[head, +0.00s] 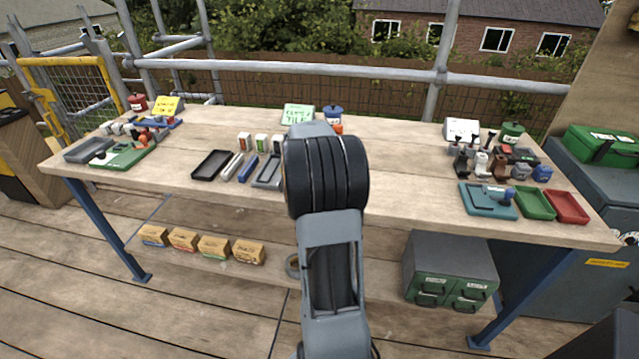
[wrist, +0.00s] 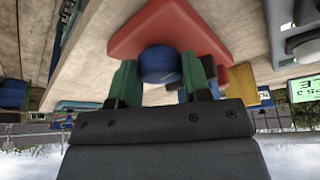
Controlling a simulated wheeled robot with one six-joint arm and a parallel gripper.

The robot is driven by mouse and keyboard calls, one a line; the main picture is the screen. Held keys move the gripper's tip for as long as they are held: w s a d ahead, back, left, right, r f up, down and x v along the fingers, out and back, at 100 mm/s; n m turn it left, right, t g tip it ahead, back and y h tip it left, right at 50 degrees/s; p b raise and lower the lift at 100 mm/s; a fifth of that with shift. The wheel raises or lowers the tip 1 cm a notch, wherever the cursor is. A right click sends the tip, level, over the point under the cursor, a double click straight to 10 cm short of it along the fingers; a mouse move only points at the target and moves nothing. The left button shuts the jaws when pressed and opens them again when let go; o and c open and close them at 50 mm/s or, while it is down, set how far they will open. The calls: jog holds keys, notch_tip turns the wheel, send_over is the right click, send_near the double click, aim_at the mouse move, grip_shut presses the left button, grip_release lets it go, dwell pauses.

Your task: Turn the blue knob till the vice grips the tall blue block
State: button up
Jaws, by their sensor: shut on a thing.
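In the wrist view a round blue knob (wrist: 160,65) sits in front of a red body (wrist: 172,25), which looks like the vice. My gripper (wrist: 159,78) has its two green fingers on either side of the knob and is shut on it. A small bit of blue shows behind the right finger; I cannot tell whether it is the tall blue block. I cannot make out the vice's jaws or their gap. In the head view my arm hides the gripper and the knob.
On the bench (head: 400,200), a dark tray (head: 212,165) and several small blocks stand left of my arm. A green sign (head: 298,114) and a blue pot (head: 333,113) are at the back. Teal (head: 488,201), green (head: 535,203) and red (head: 567,206) trays lie at the right.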

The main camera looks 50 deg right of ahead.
jog(key=shift+s+d, duration=0.1)
jog(key=shift+s, duration=0.05)
jog(key=o, duration=0.9)
jog(key=p+v, duration=0.1)
jog(key=v, duration=1.3)
